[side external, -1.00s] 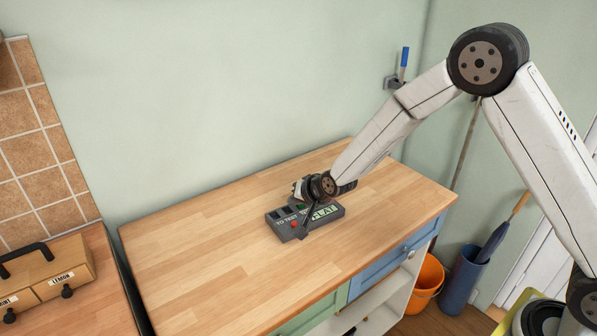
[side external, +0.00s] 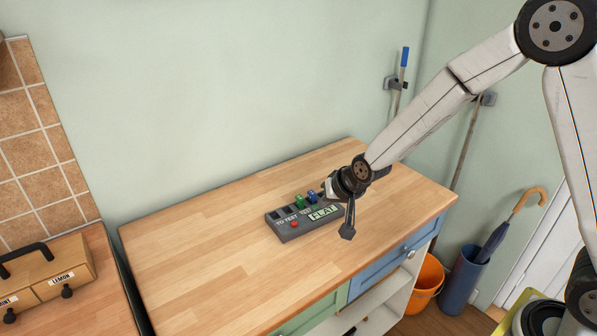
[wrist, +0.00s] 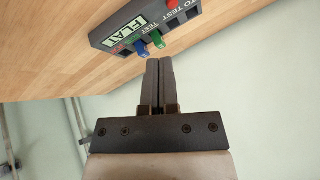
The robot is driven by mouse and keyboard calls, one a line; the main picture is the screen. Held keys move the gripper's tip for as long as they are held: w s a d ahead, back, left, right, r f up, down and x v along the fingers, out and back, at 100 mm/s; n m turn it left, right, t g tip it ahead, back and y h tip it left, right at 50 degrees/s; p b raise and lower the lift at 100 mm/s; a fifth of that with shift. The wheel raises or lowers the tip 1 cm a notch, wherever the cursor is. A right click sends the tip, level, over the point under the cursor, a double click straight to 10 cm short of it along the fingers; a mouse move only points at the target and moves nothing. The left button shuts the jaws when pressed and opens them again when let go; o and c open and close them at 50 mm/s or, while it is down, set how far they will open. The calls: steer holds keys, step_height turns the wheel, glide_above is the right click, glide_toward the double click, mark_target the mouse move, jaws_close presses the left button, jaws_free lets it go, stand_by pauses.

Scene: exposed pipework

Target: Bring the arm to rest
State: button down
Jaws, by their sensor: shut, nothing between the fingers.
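My gripper (wrist: 159,84) shows in the wrist view with its two dark fingers together and nothing between them. In the side view my gripper (side external: 325,191) is at the right end of a grey tester box, raised a little, and partly hidden by my wrist. The tester box (side external: 291,235) lies on the wooden worktop and also shows in the wrist view (wrist: 181,18). Its display reads FLAT. A green piece (side external: 300,201) and a blue piece (side external: 312,196) stand in its slots under the TEST labels. A red button (side external: 294,224) is on its front left.
The worktop (side external: 200,250) is clear around the tester box. A wooden drawer box (side external: 50,275) stands on another surface at left. An orange bucket (side external: 428,280) and a blue umbrella stand (side external: 463,280) are on the floor at right. Poles hang on the wall behind my arm.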

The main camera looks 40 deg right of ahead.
steer(key=s+d+r+n+g, duration=0.1)
steer(key=s+d+n+g, duration=0.1)
steer(key=s, duration=0.7)
steer(key=s+d+r+n+g, duration=0.1)
steer(key=s+d+n+g, duration=0.1)
steer(key=s, duration=0.8)
steer(key=shift+s+d+n+h, duration=0.2)
steer(key=shift+d+n+h, duration=0.15)
steer(key=shift+n, duration=0.25)
